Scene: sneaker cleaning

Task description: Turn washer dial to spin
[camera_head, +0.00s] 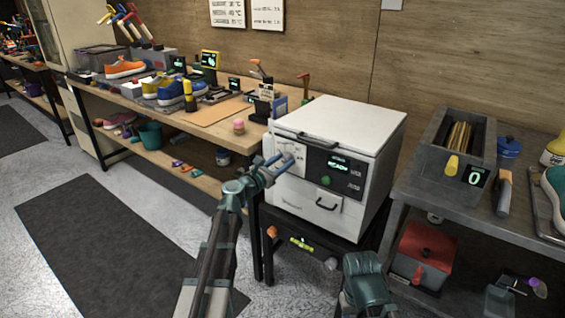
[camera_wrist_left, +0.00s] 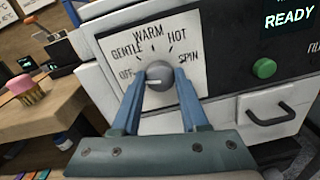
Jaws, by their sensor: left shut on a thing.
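The white washer (camera_head: 340,130) stands on a dark stand, with a black panel that reads READY. Its grey dial (camera_wrist_left: 161,76) sits on a white plate (camera_wrist_left: 113,47) labelled OFF, GENTLE, WARM, HOT and SPIN. The dial's white mark points left, near OFF; SPIN is at the right. My left gripper (camera_head: 284,160) is at the washer's front left. In the left wrist view its blue fingers (camera_wrist_left: 162,86) are shut on the dial from both sides. In the head view the gripper hides most of the dial. A teal part of my right arm shows low down, but its fingers do not show.
A green button (camera_wrist_left: 264,68) and a drawer handle (camera_head: 327,204) are right of the dial. A wooden bench (camera_head: 180,118) with shoes and tools stands left. A grey table (camera_head: 455,205) with a bin (camera_head: 433,158) stands right. The floor mat (camera_head: 85,245) is clear.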

